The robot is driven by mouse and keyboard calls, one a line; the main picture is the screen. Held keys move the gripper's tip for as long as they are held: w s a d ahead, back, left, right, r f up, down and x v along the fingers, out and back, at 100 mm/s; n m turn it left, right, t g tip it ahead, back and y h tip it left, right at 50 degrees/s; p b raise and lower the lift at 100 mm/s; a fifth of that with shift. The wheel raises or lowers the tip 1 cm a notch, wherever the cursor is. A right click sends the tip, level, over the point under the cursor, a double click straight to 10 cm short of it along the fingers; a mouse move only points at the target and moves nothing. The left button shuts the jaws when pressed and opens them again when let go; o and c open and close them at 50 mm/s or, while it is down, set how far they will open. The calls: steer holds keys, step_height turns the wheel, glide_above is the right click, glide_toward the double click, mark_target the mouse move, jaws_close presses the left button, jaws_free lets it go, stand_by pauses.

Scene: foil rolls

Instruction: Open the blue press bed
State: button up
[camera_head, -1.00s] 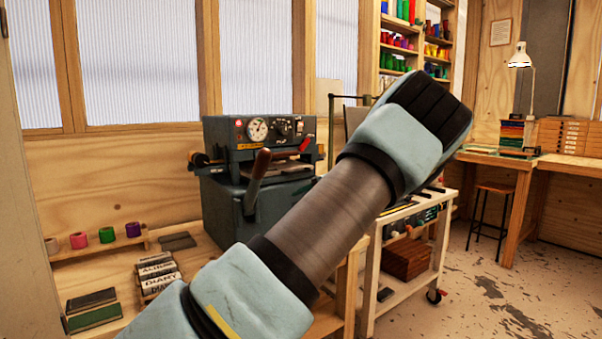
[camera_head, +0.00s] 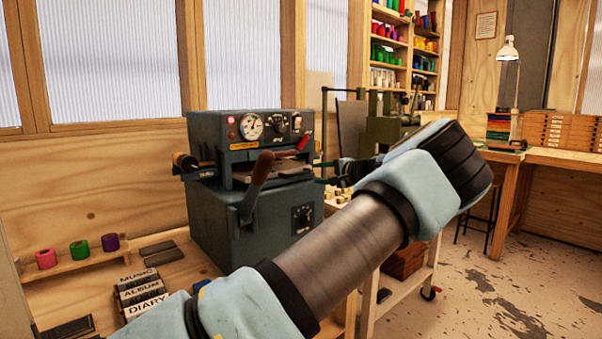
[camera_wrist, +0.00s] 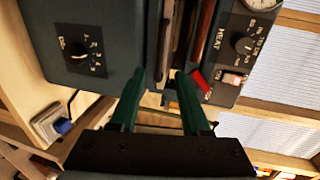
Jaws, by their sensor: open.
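The blue-grey press (camera_head: 215,215) stands on the bench left of centre in the head view, with a gauge, knobs and a slot at its front. The press bed (camera_head: 282,170) shows as a flat plate in that slot. A brown-handled lever (camera_head: 262,168) stands in front of it, and a small red handle (camera_head: 305,140) is above right. My gripper (camera_head: 321,172) is at the press's right side, partly behind my arm. In the wrist view, my gripper (camera_wrist: 161,76) is open and empty, with its green fingers pointing at the press (camera_wrist: 80,30); the red handle (camera_wrist: 201,82) is close to one finger.
Foil rolls (camera_head: 80,249) sit on a ledge at the left, with lettered blocks (camera_head: 143,293) below. A white-framed cart (camera_head: 395,290) stands right of the press. A green machine (camera_head: 390,130) is behind my arm. Open floor lies at the right.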

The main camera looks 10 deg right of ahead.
mark_target(300, 174)
steer(key=p+x, duration=0.2)
steer(key=x, duration=0.6)
steer(key=shift+w+a+f, duration=0.1)
steer(key=shift+w, duration=0.05)
jaws_close()
stand_by(1.1)
